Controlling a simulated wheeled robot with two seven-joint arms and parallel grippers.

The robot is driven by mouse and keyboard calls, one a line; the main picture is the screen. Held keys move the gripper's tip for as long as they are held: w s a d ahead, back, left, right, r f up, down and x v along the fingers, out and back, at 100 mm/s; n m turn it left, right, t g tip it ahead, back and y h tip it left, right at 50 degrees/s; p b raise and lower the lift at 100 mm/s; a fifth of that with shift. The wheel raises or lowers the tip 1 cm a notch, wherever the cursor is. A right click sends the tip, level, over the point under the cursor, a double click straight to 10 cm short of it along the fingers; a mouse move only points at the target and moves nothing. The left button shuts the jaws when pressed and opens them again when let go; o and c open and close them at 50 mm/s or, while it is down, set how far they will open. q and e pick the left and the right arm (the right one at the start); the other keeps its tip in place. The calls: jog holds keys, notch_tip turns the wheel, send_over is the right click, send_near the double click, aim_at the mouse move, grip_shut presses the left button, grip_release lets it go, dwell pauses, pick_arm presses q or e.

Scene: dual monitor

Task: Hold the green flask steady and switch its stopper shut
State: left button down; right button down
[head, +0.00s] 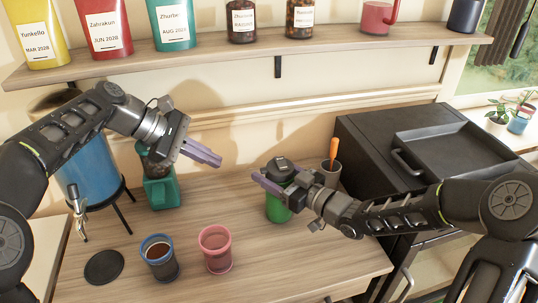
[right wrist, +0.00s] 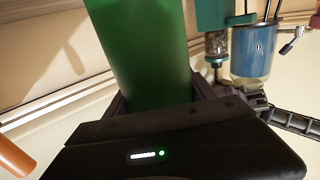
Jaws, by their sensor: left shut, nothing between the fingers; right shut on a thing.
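The green flask (head: 277,208) stands upright on the wooden counter, with a dark stopper (head: 281,168) on top. My right gripper (head: 268,183) is shut on the flask near its upper part and hides some of it. In the right wrist view the green flask (right wrist: 138,50) fills the space between the fingers. My left gripper (head: 202,153) is shut and empty, in the air to the left of the flask and a little above the stopper's height. Whether the stopper is open or shut cannot be told.
A teal grinder (head: 161,190) and a blue dispenser (head: 88,165) stand at left. A blue cup (head: 160,258), a pink cup (head: 215,249) and a black disc (head: 104,267) lie in front. A black oven (head: 372,155) is at right. A shelf (head: 215,52) runs above.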

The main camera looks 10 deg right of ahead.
pick_arm(q)
jog(key=d+r+m+h, duration=0.1)
jog(key=m+h, duration=0.1)
jog(key=m, duration=0.8)
jog(key=d+r+m+t+h, duration=0.1)
jog(key=d+m, duration=0.1)
jog(key=m, duration=0.8)
jog(key=d+r+m+h, duration=0.1)
jog(key=r+m+h, duration=0.1)
jog(key=m, duration=0.8)
jog(key=shift+d+h, duration=0.15)
jog(key=shift+h, duration=0.15)
